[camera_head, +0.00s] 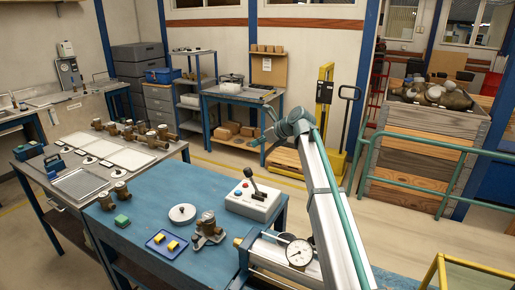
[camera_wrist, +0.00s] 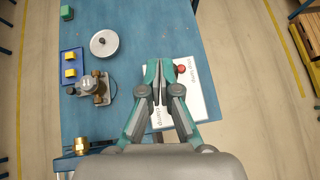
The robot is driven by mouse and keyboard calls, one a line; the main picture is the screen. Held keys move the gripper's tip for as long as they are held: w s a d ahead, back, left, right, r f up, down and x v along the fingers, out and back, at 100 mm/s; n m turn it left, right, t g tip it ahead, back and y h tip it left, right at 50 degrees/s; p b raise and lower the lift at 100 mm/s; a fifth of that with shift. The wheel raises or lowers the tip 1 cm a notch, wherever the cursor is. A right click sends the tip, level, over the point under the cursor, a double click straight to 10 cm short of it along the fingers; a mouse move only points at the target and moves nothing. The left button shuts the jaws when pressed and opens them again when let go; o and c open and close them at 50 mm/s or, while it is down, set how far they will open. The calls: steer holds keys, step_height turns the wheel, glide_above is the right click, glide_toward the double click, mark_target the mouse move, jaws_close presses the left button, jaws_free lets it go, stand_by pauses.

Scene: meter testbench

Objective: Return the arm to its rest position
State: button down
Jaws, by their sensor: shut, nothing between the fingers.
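My gripper (camera_head: 259,143) is raised in the head view, above and beyond the blue bench (camera_head: 150,195). In the wrist view my gripper (camera_wrist: 160,64) has its two teal fingers together, with nothing held. It looks down over the white control box (camera_wrist: 195,98), which carries a red button (camera_wrist: 181,69) and printed "clamp" labels. The fingers cover part of this box. In the head view the control box (camera_head: 250,205) stands on the bench with a black-knobbed lever (camera_head: 250,178) tilted up from it. My pale arm link runs up from the lower right.
A brass meter (camera_head: 208,231), a white disc (camera_head: 182,213), a blue tray (camera_head: 151,244) with yellow blocks and a green block (camera_head: 122,221) rest on the bench. A dial gauge (camera_head: 299,253) stands close beside my arm. A green railing (camera_head: 420,140) is at right.

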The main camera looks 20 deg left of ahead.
steer(key=shift+f, duration=0.15)
steer(key=p, duration=0.2)
glide_toward(250, 171)
steer(key=x, duration=0.5)
steer(key=shift+a+r, duration=0.35)
steer(key=shift+r, duration=0.05)
steer(key=shift+w+d+f+b, duration=0.1)
steer(key=shift+d+f+b, duration=0.25)
steer(key=shift+b, duration=0.35)
steer(key=shift+d+r, duration=0.15)
steer(key=shift+d, duration=0.6)
steer(key=shift+a, duration=0.1)
